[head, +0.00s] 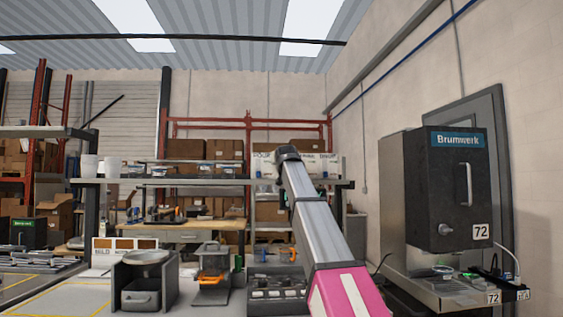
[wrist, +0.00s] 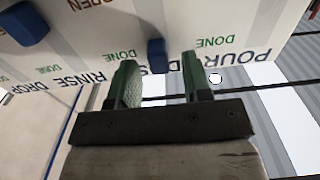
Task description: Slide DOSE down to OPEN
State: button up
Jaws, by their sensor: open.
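A white panel (head: 318,166) with printed words stands on the far shelf in the head view. In the wrist view the panel (wrist: 105,55) shows POUR, RINSE, DROP, several green DONE marks and OPEN in brown. A blue slider knob (wrist: 156,55) sits on the panel, in the picture between the fingertips of my gripper (wrist: 159,62). Its label is partly hidden by my fingers, so I cannot read DOSE there. My green fingers are open, one on each side of this knob; contact is not clear. A second blue knob (wrist: 27,22) is at upper left.
In the head view a dark Brumwerk machine (head: 455,190) stands at right. A grey bin with a bowl (head: 145,282) and a small orange-based device (head: 212,272) stand on the near bench. Racks with cardboard boxes (head: 215,150) fill the back.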

jog(key=shift+w, duration=0.2)
grip_shut()
notch_tip(320, 180, down, 6)
dwell(0.4)
jog(key=shift+f, duration=0.1)
grip_release()
